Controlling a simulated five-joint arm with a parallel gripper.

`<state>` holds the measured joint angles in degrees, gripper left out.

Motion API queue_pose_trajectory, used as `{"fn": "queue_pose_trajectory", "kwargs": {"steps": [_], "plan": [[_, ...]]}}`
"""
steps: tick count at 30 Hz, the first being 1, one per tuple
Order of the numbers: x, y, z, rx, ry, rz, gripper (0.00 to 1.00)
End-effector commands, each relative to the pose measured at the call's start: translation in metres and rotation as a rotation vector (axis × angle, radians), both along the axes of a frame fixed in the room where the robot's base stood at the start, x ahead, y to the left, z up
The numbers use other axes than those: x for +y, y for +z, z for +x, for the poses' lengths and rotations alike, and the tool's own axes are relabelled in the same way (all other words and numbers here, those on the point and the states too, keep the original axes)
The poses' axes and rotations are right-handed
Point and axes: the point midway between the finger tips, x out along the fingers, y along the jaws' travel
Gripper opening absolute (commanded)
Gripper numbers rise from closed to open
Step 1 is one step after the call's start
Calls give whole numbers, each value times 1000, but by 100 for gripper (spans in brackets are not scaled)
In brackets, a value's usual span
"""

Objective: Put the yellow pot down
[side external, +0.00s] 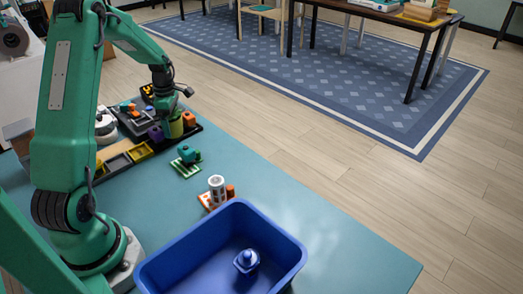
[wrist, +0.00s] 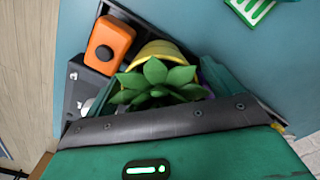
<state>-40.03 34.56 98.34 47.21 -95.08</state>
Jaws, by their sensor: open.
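The yellow pot (wrist: 158,50) holds a green succulent (wrist: 155,82) and sits among other items at the dark tray in the wrist view. In the side view the pot (side external: 176,129) shows small and dim at the right end of the tray, just under my gripper (side external: 177,107). My gripper is open. In the wrist view its green body and grey edge cover the near side of the pot, and the plant hides much of the pot. I cannot tell whether the pot's base rests on the tray floor.
An orange block with a black knob (wrist: 108,45) is close beside the pot in the dark tray (side external: 198,129). A purple item (side external: 156,133) is nearby. A blue bin (side external: 290,243) holds a blue object (side external: 246,260). A small green piece (side external: 188,157) and a white cylinder (side external: 216,186) stand between.

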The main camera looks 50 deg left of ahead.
Motion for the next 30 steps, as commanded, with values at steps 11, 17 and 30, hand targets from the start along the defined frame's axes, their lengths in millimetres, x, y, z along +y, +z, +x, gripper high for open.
{"fn": "queue_pose_trajectory", "kwargs": {"steps": [11,17,30], "plan": [[1,30,1,-4,0,4,90],[1,62,1,-4,0,4,90],[0,124,0,-2,0,2,90]]}}
